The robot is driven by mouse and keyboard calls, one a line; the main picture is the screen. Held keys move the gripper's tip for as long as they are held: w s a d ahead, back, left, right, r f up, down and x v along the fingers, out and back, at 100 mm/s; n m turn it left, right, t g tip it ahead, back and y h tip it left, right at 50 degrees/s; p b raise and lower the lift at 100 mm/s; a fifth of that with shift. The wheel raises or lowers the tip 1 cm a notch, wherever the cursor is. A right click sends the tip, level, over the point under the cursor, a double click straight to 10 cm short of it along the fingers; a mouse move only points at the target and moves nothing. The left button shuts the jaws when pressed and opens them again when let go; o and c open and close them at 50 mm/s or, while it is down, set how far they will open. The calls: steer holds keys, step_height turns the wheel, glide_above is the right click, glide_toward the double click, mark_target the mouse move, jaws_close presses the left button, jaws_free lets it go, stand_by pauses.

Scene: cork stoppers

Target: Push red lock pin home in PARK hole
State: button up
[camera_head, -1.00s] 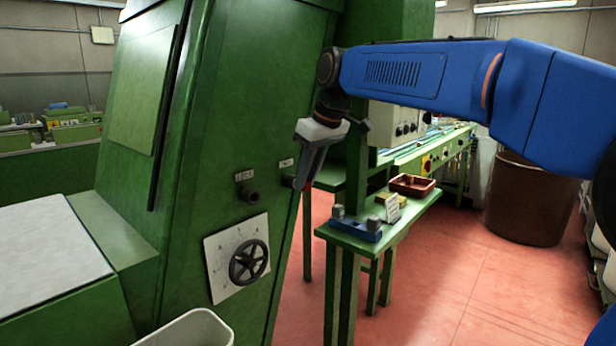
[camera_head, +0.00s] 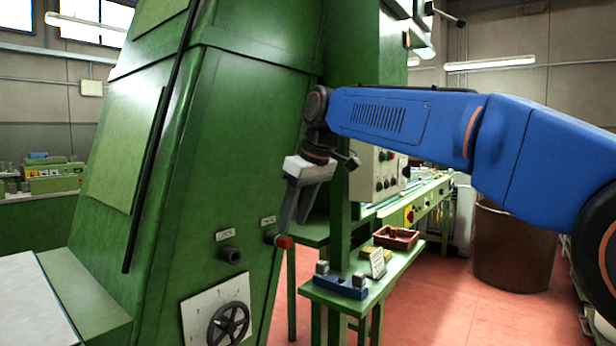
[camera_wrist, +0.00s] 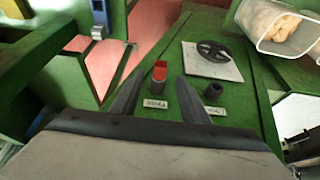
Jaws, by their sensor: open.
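The red lock pin (camera_head: 284,241) sits in a dark round collar on the sloping green machine face. A small label (camera_head: 268,220) is just above that collar; its lettering is too small to read surely. The pin's red head stands out of the collar; its depth inside is hidden. A second collar (camera_head: 230,255) to the left is empty. My gripper (camera_head: 293,226) points down, with its fingertips just above the red head. In the wrist view, my gripper (camera_wrist: 160,78) is open, with the red pin (camera_wrist: 160,70) showing between its fingers and nothing held.
A black handwheel (camera_head: 229,324) on a white plate is below the collars. A green bench (camera_head: 318,292) with a blue fixture (camera_head: 340,287) and a brown tray (camera_head: 397,237) stands to the right. A pale bin (camera_wrist: 272,28) shows in the wrist view.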

steer(key=v, duration=1.2)
steer(key=shift+r, duration=0.3)
steer(key=shift+s, duration=0.1)
steer(key=s+d+f+m+t+h, duration=0.1)
steer(key=s+d+f+m, duration=0.2)
steer(key=s+d+f, duration=0.35)
steer(key=s+d+f+m+h, duration=0.15)
steer(key=s+d+f, duration=0.25)
steer(key=d+f, duration=0.5)
steer(key=s+d+f+m, duration=0.2)
steer(key=s+d+f, duration=0.2)
steer(key=s+f, duration=0.2)
steer(key=s+d+f+m, duration=0.2)
steer(key=s+d+f, duration=0.2)
steer(key=f, duration=0.7)
steer(key=s+d+f+m+t+h, duration=0.1)
steer(key=s+d+f+m, duration=0.1)
steer(key=s+f, duration=0.5)
step_height(320, 180, down, 2)
steer(key=shift+s+d+f, duration=0.15)
steer(key=shift+s+d, duration=0.15)
steer(key=shift+d, duration=0.6)
